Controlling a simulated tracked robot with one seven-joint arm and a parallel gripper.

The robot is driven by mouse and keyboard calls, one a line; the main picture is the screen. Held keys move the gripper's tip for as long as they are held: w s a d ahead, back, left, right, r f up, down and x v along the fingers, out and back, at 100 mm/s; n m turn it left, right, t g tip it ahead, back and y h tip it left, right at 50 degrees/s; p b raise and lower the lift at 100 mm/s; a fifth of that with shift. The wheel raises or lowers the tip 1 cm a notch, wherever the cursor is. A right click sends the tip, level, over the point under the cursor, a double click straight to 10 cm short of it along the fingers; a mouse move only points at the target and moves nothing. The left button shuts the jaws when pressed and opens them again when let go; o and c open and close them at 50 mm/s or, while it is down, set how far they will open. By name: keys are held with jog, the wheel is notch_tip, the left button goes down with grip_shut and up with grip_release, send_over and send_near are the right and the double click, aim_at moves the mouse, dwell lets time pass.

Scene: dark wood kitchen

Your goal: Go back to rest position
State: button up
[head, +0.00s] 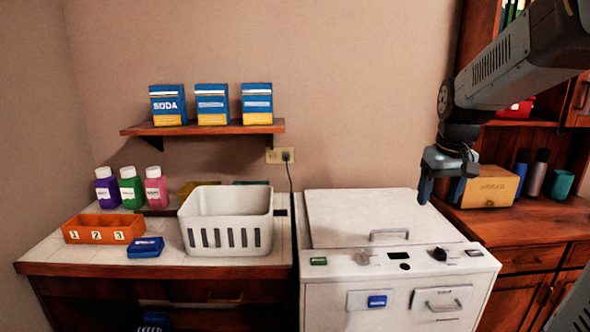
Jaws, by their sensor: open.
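My gripper (440,188) hangs from my arm at the right of the head view. It points down and is open, with nothing seen between its fingers. It is above the right part of the white machine (340,212), in front of a tan box (490,187) on the wooden counter. I cannot tell how far it is from the box. My arm reaches in from the upper right.
A white basket (226,243), an orange numbered tray (88,229), a blue box (146,247) and three bottles (131,188) stand on the tiled counter. A wall shelf (205,129) holds three soda boxes. A wooden cabinet (520,222) stands close at right.

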jog(key=s+a+t, duration=0.1)
jog(key=s+a, duration=0.3)
jog(key=s, duration=0.4)
jog(key=s+a+r+t, duration=0.1)
jog(key=s+a, duration=0.3)
jog(key=s, duration=0.4)
jog(key=shift+r+t, duration=0.15)
jog(key=shift+t, duration=0.45)
dwell(0.5)
